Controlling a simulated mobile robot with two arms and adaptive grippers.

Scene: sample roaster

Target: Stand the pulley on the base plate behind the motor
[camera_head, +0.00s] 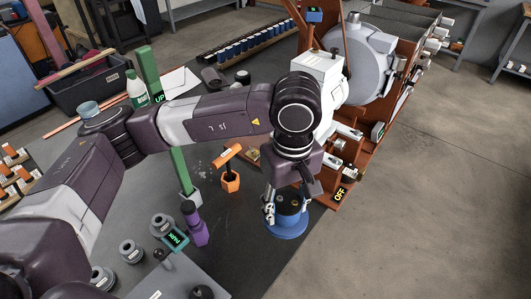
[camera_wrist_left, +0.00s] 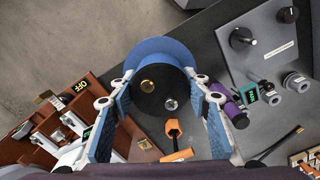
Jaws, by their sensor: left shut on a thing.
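My left gripper (camera_head: 287,204) is shut on a blue round piece with a wide flange (camera_head: 287,232) and a dark top. The frames do not settle whether this piece is the pulley. In the left wrist view the gripper (camera_wrist_left: 160,88) has a finger pad on each side of the piece, and the blue flange (camera_wrist_left: 158,47) shows beyond its dark top (camera_wrist_left: 158,78). The piece appears upright, by the right edge of the dark table; whether it touches the surface I cannot tell. I cannot single out the motor or base plate with certainty. My right gripper is not in view.
The red-brown roaster frame (camera_head: 338,186) with its OFF display stands just right of the gripper. An orange hex tool (camera_head: 231,180) and a purple piece (camera_head: 196,228) stand to its left. Several grey flanged parts (camera_head: 132,250) lie front left. Open floor lies to the right.

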